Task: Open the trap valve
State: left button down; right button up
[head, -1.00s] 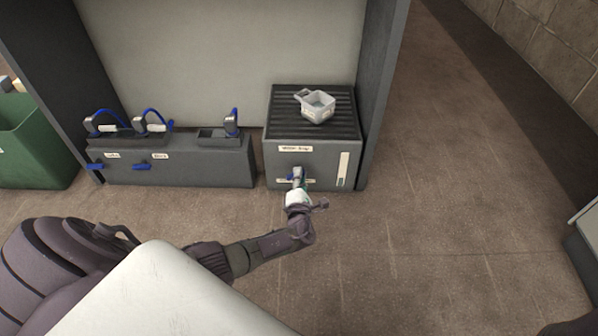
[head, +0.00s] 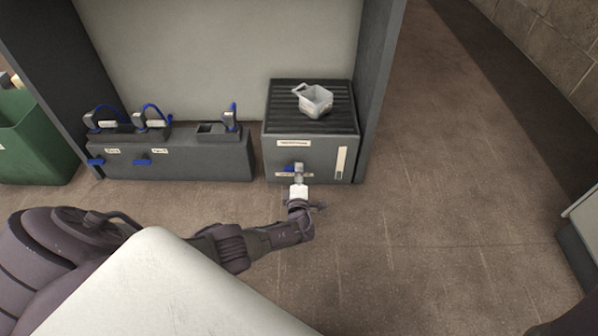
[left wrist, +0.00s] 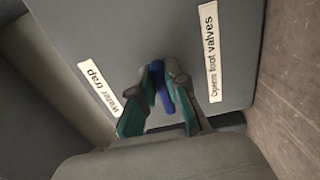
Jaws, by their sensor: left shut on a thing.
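The water trap is a dark grey box (head: 320,150) with a ribbed top, right of centre in the head view. A blue valve handle (head: 288,169) shows on its front. It also shows in the left wrist view, where the blue handle (left wrist: 160,86) stands between the fingers. My left gripper (head: 299,171) is at the front of the box, and its green-padded fingers (left wrist: 160,100) are shut on the handle in the left wrist view. Labels reading "Water trap" (left wrist: 103,88) and "Opens foot valves" (left wrist: 210,52) lie on either side. My right gripper is not in view.
A light grey scoop-like container (head: 314,100) rests on top of the box. A long grey unit (head: 190,165) with blue handles and blue hoses stands to the left. A green bin (head: 35,150) is at the far left. The floor (head: 450,230) to the right is clear.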

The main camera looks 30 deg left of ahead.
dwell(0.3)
pick_arm(q)
jog(key=c, duration=1.2)
grip_release()
jog(key=v, duration=1.2)
jog(key=shift+a, duration=0.1)
